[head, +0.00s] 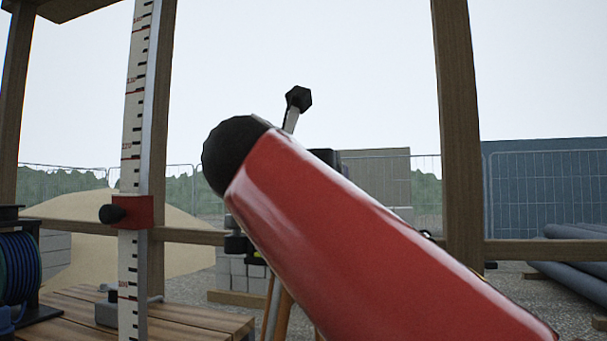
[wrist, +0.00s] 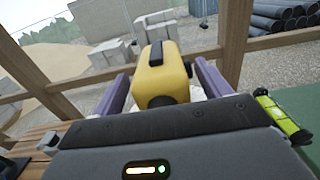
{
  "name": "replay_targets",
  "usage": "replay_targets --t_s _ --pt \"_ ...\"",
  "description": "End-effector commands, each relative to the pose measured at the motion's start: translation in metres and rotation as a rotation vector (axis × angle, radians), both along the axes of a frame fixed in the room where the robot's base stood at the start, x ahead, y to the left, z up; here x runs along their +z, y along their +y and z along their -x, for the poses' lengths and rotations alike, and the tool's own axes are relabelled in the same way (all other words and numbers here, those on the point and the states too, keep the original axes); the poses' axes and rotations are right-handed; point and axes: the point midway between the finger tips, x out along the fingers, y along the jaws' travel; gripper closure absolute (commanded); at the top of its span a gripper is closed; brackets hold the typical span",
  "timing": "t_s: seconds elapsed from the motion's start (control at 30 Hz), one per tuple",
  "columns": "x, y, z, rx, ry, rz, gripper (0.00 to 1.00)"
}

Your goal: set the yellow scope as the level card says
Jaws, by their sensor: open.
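In the wrist view the yellow scope (wrist: 163,78) has a dark strip on top and a dark round end facing me. My gripper (wrist: 161,70) is open, with one purple finger on each side of the scope. A gap seems to show at each side, though I cannot tell about contact lower down. In the head view my red arm blocks the middle and hides most of the scope and my gripper. Wooden tripod legs (head: 284,312) show below my arm. I cannot make out a level card in either view.
A graduated staff (head: 131,80) with a red clamp (head: 136,210) stands at the left by a slatted wooden table (head: 190,322). A blue hose reel (head: 18,266) is at the far left. Wooden posts (head: 458,130) and rails frame the opening. A yellow-green object (wrist: 283,117) lies at right in the wrist view.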

Motion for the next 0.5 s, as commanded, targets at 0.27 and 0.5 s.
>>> replay_targets --t_s 0.27,0.5 --pt "0.0003 -0.0044 -0.0099 0.000 -0.001 -0.001 0.24" --pt "0.0002 -0.0042 -0.0095 0.000 -0.001 -0.001 0.38"
